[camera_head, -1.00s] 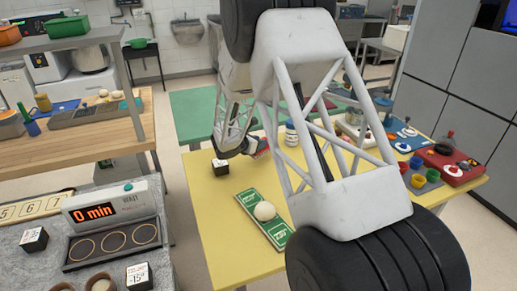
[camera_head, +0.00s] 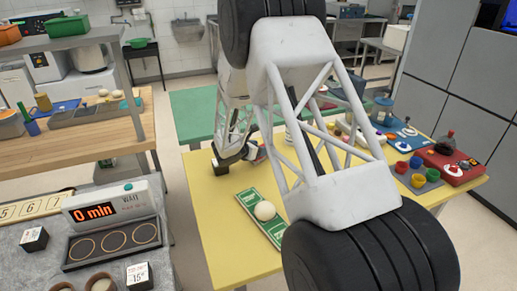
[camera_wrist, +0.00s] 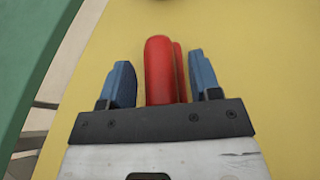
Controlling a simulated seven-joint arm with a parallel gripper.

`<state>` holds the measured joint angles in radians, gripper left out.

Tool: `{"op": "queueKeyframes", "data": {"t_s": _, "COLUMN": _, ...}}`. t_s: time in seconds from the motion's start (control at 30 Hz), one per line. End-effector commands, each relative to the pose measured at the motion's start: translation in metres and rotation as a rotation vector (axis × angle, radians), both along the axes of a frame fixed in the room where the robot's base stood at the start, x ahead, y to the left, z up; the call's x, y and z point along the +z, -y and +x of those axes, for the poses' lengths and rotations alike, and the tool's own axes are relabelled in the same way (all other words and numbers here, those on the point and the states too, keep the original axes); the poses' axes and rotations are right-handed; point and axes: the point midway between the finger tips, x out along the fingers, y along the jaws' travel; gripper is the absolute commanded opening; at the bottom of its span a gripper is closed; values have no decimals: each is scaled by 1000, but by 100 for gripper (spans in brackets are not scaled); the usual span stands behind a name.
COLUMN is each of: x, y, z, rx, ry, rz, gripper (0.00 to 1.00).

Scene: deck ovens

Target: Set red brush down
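In the wrist view the red brush (camera_wrist: 161,70) lies lengthwise between the two blue fingers of my gripper (camera_wrist: 163,76). Narrow yellow gaps show between it and both fingers, so the fingers look open around it. Its near end goes out of sight behind the dark palm edge. A second red strip shows along its right side. In the head view my gripper (camera_head: 255,154) is low over the far left part of the yellow table (camera_head: 212,213), with a bit of red by it. My arm hides much there, and I cannot tell whether the brush touches the table.
Coloured cups (camera_head: 417,162) and a red tray (camera_head: 454,164) fill the right side. A green surface (camera_head: 192,103) lies beyond.

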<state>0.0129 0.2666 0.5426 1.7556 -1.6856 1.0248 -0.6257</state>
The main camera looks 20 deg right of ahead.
Motion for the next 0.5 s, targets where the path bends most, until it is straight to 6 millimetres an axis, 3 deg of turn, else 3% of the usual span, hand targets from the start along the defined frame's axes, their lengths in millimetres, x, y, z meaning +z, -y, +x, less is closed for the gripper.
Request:
{"op": "queueKeyframes", "data": {"t_s": 0.37, "x": 4, "y": 0, "z": 0, "rx": 0, "ry": 0, "rz": 0, "gripper": 57}}
{"op": "queueKeyframes", "data": {"t_s": 0.5, "x": 7, "y": -9, "z": -3, "rx": 1, "ry": -1, "rz": 0, "gripper": 57}}
